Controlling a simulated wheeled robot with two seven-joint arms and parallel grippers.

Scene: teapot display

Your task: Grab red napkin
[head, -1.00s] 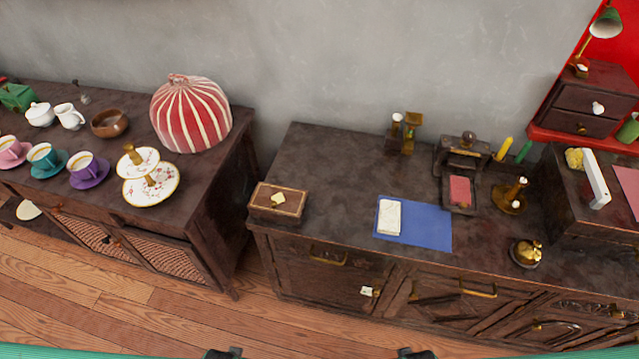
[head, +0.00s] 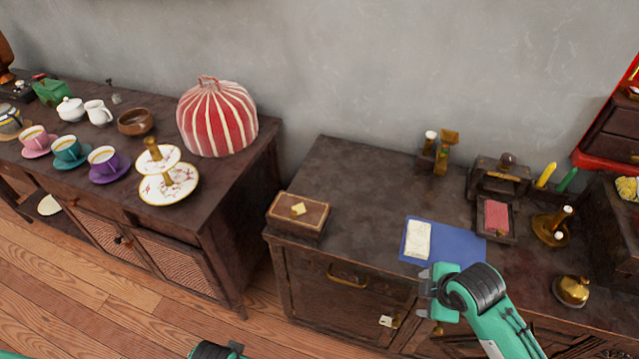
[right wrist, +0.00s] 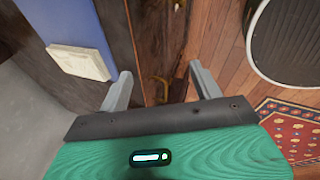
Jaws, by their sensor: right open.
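A flat red piece (head: 497,215), which may be the red napkin, lies in a small dark tray on the right cabinet. I cannot tell if it is cloth. A tiny red thing (head: 40,76) shows at the far left, too small to name. My right gripper (head: 424,287) is open and empty near the front edge of the right cabinet, below and left of the red piece. Its two fingers also show spread apart in the right wrist view (right wrist: 160,82). My left gripper (head: 238,347) barely shows at the bottom edge; its jaws cannot be made out.
A blue sheet (head: 460,243) with a cream block (head: 417,239) lies between my right gripper and the tray. A brass candle holder (head: 552,230) and a brass bell (head: 571,291) stand to the right. A brown box (head: 298,215) sits at the cabinet's left end.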

